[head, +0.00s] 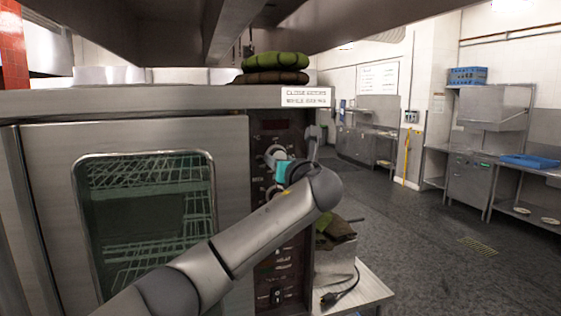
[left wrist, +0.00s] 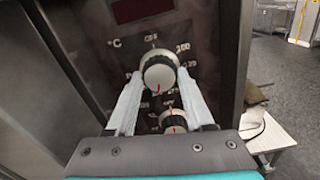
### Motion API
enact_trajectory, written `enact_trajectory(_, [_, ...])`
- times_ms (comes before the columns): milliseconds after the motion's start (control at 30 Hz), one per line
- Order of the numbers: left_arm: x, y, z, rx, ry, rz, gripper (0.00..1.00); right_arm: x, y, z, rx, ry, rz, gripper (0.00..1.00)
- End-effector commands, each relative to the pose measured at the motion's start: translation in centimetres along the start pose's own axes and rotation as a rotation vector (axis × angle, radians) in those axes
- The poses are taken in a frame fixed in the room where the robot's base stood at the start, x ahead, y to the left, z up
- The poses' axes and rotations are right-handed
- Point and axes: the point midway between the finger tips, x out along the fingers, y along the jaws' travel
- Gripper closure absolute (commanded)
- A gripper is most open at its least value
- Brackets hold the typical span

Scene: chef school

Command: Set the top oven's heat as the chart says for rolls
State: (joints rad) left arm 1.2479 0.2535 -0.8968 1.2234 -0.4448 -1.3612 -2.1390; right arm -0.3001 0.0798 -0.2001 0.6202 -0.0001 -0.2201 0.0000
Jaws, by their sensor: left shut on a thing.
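The oven (head: 232,150) stands close in front of me, with its glass door shut and a dark control panel (head: 276,125) on its right side. The upper knob (head: 273,153) is round and pale, with °C marks around it; it also shows in the left wrist view (left wrist: 160,72). Its red mark points down, slightly left. My left gripper (left wrist: 160,84) is shut on this knob, one finger on each side. A second knob (left wrist: 173,121) sits below, between the fingers' lower parts and apart from them. Most dial numbers are too blurred to read. My right gripper is not in view.
A white label (head: 306,96) is on the oven's top edge, and green and brown folded cloths (head: 275,62) lie on top. A white printed sheet (head: 378,79) hangs on the far wall, unreadable. A low table (head: 362,292) stands right of the oven. The floor (head: 420,225) beyond is clear.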

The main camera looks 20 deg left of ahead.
Motion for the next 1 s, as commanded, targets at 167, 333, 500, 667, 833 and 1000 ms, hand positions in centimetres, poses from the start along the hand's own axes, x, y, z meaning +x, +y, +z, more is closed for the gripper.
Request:
enact_trajectory(167, [0.0, 0.0, -0.2, 0.001, 0.004, 0.001, 0.46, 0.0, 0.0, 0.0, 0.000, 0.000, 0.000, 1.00])
enact_trajectory(333, [0.0, 0.0, -0.1, 0.000, 0.003, 0.000, 0.27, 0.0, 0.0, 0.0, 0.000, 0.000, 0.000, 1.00])
enact_trajectory(500, [0.0, 0.0, -0.1, -0.001, 0.001, 0.000, 0.17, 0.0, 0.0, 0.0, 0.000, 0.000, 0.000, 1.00])
enact_trajectory(667, [0.0, 0.0, 0.0, -0.002, 0.001, 0.000, 0.17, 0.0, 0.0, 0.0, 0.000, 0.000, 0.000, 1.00])
enact_trajectory(833, [-0.8, -0.1, -0.1, -0.003, 0.000, -0.001, 0.17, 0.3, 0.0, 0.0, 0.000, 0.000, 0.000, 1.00])
enact_trajectory(1000, [-2.8, -0.1, -0.2, -0.003, -0.001, -0.003, 0.17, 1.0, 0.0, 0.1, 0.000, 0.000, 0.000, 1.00])
